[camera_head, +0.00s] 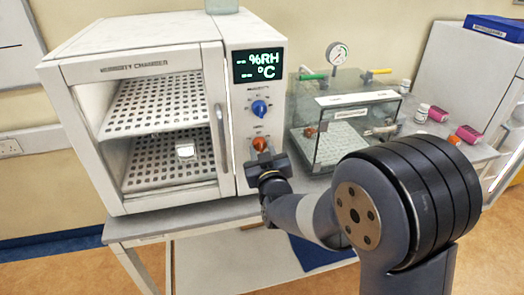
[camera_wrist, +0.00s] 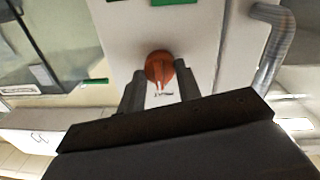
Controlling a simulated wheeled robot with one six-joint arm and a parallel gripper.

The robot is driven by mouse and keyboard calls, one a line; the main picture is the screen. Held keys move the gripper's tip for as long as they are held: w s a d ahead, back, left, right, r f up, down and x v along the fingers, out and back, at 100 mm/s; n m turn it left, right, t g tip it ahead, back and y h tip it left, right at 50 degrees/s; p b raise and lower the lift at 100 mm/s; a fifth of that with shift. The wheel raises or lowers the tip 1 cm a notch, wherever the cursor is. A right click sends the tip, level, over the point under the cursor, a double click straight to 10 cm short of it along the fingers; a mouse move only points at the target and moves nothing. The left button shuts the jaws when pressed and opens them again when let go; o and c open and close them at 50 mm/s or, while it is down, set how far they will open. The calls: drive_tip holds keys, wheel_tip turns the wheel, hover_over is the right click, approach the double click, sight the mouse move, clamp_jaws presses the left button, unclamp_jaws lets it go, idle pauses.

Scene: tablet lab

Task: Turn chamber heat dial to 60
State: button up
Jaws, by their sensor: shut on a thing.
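The humidity chamber (camera_head: 133,67) is a white box with a control panel at its right side. An orange dial (camera_head: 260,143) sits low on the panel, below a blue dial (camera_head: 259,107). The labels by the dials are too small to read. My gripper (camera_head: 266,160) is at the orange dial. In the wrist view, the orange dial (camera_wrist: 159,67) sits between the fingertips of my gripper (camera_wrist: 160,80), which is shut on it. The panel display (camera_head: 257,65) shows dashes before %RH and °C.
A clear glovebox-like case (camera_head: 345,120) with a gauge (camera_head: 337,54) stands close to the right of the panel. The chamber's vertical handle (camera_head: 221,137) is just left of the dials. Small jars and pink boxes (camera_head: 468,133) stand farther right.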

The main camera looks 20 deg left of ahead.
drive_tip(key=shift+c, duration=1.4)
drive_tip(key=shift+f+m+b, duration=0.1)
drive_tip(key=shift+m+b, duration=0.2)
drive_tip(key=shift+b, duration=0.4)
drive_tip(key=shift+f+m+b, duration=0.15)
drive_tip(key=shift+m+b, duration=0.35)
drive_tip(key=shift+b, duration=0.5)
drive_tip(key=m+b, duration=0.3)
drive_tip(key=b, duration=0.2)
drive_tip(key=m+b, duration=0.3)
drive_tip(key=b, duration=0.1)
drive_tip(key=shift+m+b, duration=0.3)
drive_tip(key=shift+b, duration=0.05)
drive_tip(key=shift+d+r+m+g+b, duration=0.1)
drive_tip(key=shift+r+m+g+b, duration=0.1)
drive_tip(key=shift+m+b, duration=0.65)
drive_tip(key=shift+r+m+g+b, duration=0.1)
drive_tip(key=shift+m+g+b, duration=0.1)
drive_tip(key=shift+m+b, duration=0.6)
